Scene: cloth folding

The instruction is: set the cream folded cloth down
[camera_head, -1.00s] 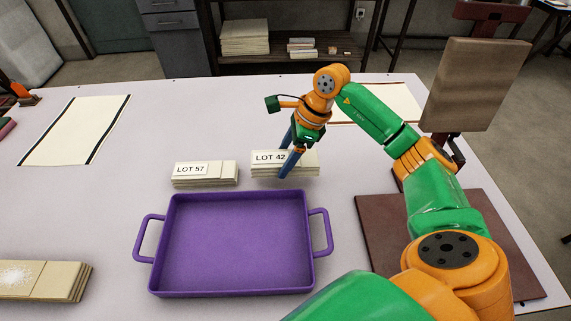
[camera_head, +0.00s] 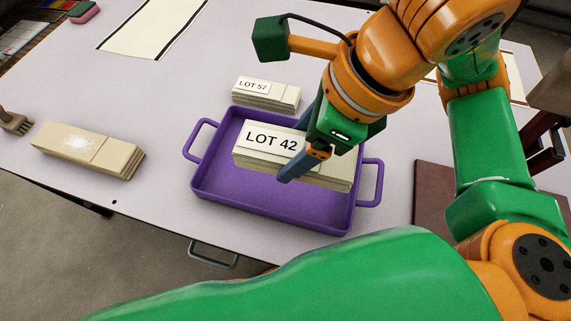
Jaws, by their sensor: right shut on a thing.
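The cream folded cloth (camera_head: 260,155) with the LOT 42 label is in the grip of my right gripper (camera_head: 303,158), whose blue fingers are shut on its edge near the label. The cloth is over the purple tray (camera_head: 228,200), inside the tray's outline, and looks raised above its floor. Its right end is partly behind my gripper, and the gap below it is hard to judge. My left gripper is not in view.
A cream folded stack labelled LOT 57 (camera_head: 265,93) lies just behind the tray. A folded cloth with a white patch (camera_head: 88,148) lies to the left, with a brush (camera_head: 14,122) beyond it. A dark-edged cloth (camera_head: 150,28) lies flat at the back. A brown board (camera_head: 432,195) is right of the tray.

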